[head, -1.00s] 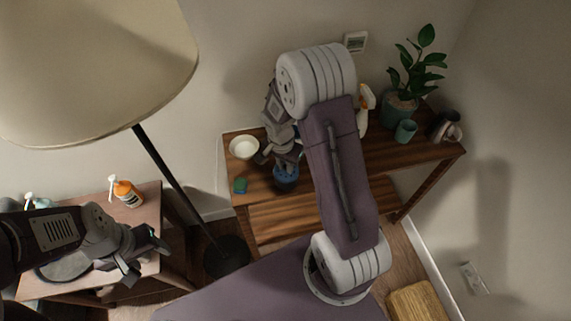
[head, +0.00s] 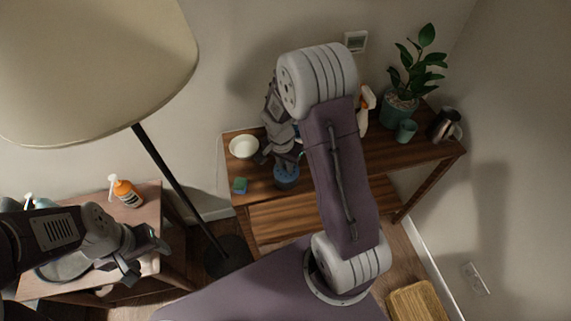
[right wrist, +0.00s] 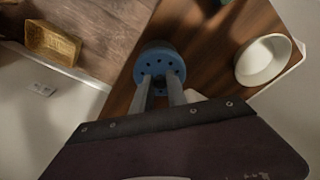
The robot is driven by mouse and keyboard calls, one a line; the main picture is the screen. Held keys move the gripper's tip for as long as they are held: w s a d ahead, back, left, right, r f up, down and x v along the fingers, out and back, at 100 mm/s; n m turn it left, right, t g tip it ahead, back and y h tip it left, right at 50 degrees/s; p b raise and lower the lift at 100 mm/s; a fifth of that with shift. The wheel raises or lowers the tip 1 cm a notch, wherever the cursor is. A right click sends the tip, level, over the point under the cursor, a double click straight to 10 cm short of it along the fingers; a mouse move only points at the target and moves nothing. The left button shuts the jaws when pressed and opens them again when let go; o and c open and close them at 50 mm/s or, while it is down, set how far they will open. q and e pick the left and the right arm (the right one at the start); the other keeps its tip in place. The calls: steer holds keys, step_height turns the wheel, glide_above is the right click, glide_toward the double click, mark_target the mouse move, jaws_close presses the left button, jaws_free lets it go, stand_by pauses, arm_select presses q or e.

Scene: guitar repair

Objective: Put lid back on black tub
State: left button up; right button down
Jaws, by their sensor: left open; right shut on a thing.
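A round blue lid (head: 286,175) with several dark holes is at the front of the wooden shelf table, left of its middle. It also shows in the right wrist view (right wrist: 161,66), at the tips of my right gripper (right wrist: 160,84). My right gripper (head: 286,157) is shut on the lid from above. A darker round body shows just behind the lid in the right wrist view; it may be the black tub, mostly hidden, and I cannot tell whether the lid touches it.
A white bowl (head: 243,146) and a blue-green sponge (head: 240,186) are near the lid. A spray bottle (head: 364,108), potted plant (head: 400,109), green cup (head: 405,131) and metal jug (head: 444,125) stand to the right. A lamp pole (head: 176,190) rises between the tables.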

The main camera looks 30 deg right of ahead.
steer(key=shift+f+b, duration=0.2)
steer(key=shift+b, duration=0.25)
stand_by(1.0)
steer(key=c, duration=0.8)
jaws_free()
steer(key=shift+o, duration=0.2)
steer(key=shift+r+p, duration=2.9)
steer(key=shift+r, duration=0.7)
jaws_close()
